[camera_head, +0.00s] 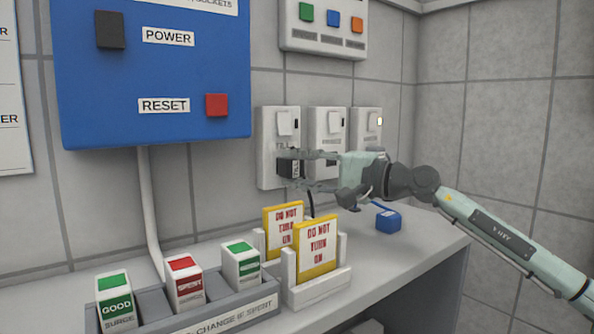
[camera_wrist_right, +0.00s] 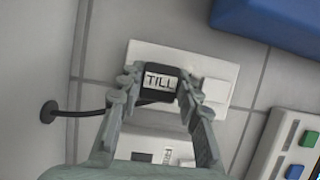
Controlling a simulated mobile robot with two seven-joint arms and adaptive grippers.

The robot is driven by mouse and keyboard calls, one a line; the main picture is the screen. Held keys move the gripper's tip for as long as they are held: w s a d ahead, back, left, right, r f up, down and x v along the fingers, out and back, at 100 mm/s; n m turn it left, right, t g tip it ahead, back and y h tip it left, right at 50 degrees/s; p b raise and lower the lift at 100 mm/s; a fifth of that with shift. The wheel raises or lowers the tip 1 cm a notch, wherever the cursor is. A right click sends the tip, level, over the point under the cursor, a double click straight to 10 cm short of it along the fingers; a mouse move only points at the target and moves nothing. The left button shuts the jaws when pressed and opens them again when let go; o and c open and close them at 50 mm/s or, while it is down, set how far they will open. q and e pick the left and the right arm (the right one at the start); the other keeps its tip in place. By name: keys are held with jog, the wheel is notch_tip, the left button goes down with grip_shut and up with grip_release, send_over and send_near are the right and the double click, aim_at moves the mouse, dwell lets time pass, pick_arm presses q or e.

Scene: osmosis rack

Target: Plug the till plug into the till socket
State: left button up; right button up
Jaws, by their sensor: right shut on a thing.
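The till plug (camera_head: 288,167) is black, and its TILL label reads clearly in the right wrist view (camera_wrist_right: 161,82). My right gripper (camera_head: 291,169) is shut on it, with one finger on each side (camera_wrist_right: 157,88). The plug is at the leftmost white wall socket plate (camera_head: 266,150), which also shows behind it in the wrist view (camera_wrist_right: 160,55). The plug hides the holes there, and I cannot tell whether it touches the plate or is seated. A dark cable (camera_wrist_right: 88,113) runs from the plug to a round wall grommet. My left gripper is not in view.
Two more socket plates (camera_head: 327,126) (camera_head: 367,123) stand to the right. Below, yellow-framed DO NOT TURN ON signs (camera_head: 317,248) stand in a white holder, beside a grey tray (camera_head: 218,305) of labelled blocks. A blue plug (camera_head: 388,221) lies on the counter. A blue panel (camera_head: 150,75) hangs left.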

jog(key=shift+b, duration=0.45)
dwell(1.0)
jog(key=shift+w+a+b, duration=0.3)
jog(key=shift+w+b, duration=0.1)
jog(key=shift+w, duration=0.05)
dwell(0.7)
jog(key=o, duration=1.2)
jog(key=shift+c, duration=0.2)
jog(key=v, duration=1.2)
